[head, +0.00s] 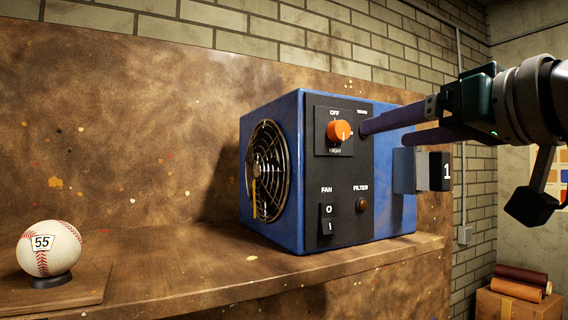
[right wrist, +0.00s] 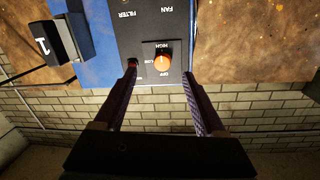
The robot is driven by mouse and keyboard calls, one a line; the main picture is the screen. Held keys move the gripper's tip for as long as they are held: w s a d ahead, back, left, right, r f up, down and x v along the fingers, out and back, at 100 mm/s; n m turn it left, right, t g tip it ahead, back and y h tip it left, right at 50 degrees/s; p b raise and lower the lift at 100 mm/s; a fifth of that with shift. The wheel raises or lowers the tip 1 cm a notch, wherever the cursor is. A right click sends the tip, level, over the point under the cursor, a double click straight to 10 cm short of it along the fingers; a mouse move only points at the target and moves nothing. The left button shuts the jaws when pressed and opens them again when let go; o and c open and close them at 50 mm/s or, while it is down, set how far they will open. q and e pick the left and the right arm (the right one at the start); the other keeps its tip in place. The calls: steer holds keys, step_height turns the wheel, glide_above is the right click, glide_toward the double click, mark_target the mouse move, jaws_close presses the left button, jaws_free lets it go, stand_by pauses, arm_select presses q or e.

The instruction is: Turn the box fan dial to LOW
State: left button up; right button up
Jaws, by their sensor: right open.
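The blue box fan (head: 393,212) stands on the brown ledge, its black control panel (head: 340,220) facing me. The orange dial (head: 339,131) sits at the panel's top, with OFF above it and HIGH below. In the right wrist view the dial (right wrist: 163,60) appears upside down, with LOW at its left. I cannot tell clearly where its pointer stands. My right gripper (head: 386,134) is open and empty, at the right of the dial in the head view. In the right wrist view the dial shows between its fingertips (right wrist: 160,71), with no visible contact. My left gripper is not in view.
Below the dial are a FAN rocker switch (head: 327,219) and a FILTER knob (head: 362,205). A black block marked 1 (head: 439,172) juts out at the fan's right. A baseball (head: 49,249) rests at the ledge's left. The ledge (head: 190,265) between is clear.

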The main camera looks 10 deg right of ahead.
mark_target(343, 129)
steer(key=shift+y, duration=0.3)
steer(key=x, duration=0.3)
steer(key=r+x, duration=0.1)
steer(key=x, duration=0.2)
steer(key=r+x, duration=0.1)
steer(key=x, duration=0.3)
steer(key=shift+w+p, duration=0.15)
steer(key=shift+p, duration=0.2)
jaws_close()
